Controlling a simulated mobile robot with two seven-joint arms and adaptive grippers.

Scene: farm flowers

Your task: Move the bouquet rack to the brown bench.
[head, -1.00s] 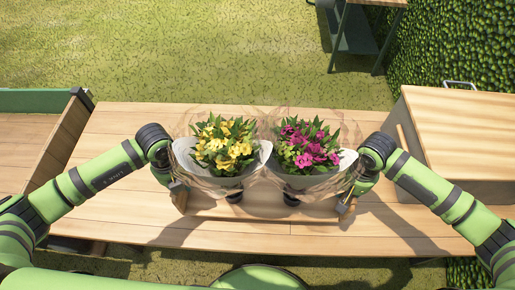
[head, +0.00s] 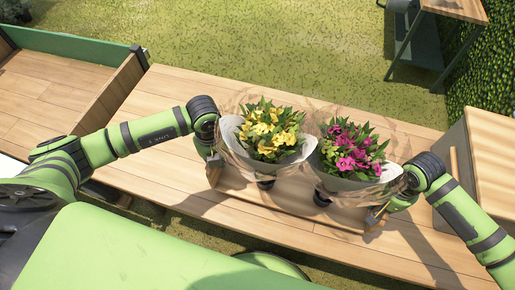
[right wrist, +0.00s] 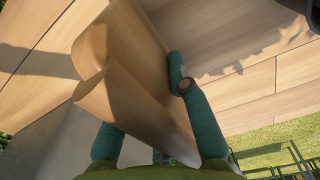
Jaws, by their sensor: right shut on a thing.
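The bouquet rack (head: 300,205) is a low wooden rack on or just above the long wooden table; I cannot tell if it touches. It carries a bouquet of yellow flowers (head: 268,130) and one of magenta flowers (head: 352,150), both upright in clear and white wrapping. My right gripper (head: 379,212) is shut on the rack's right end; the right wrist view shows its green fingers against a wooden panel of the rack (right wrist: 130,75). My left gripper (head: 213,165) is at the rack's left end; its fingers are mostly hidden, so its closure is unclear.
The long wooden table (head: 160,110) runs beneath the rack, with bare top on both sides. A brown slatted bench (head: 50,85) with a green back edge stands at the left. A wooden box (head: 492,150) is at the right. A small stand (head: 455,8) and hedge are behind.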

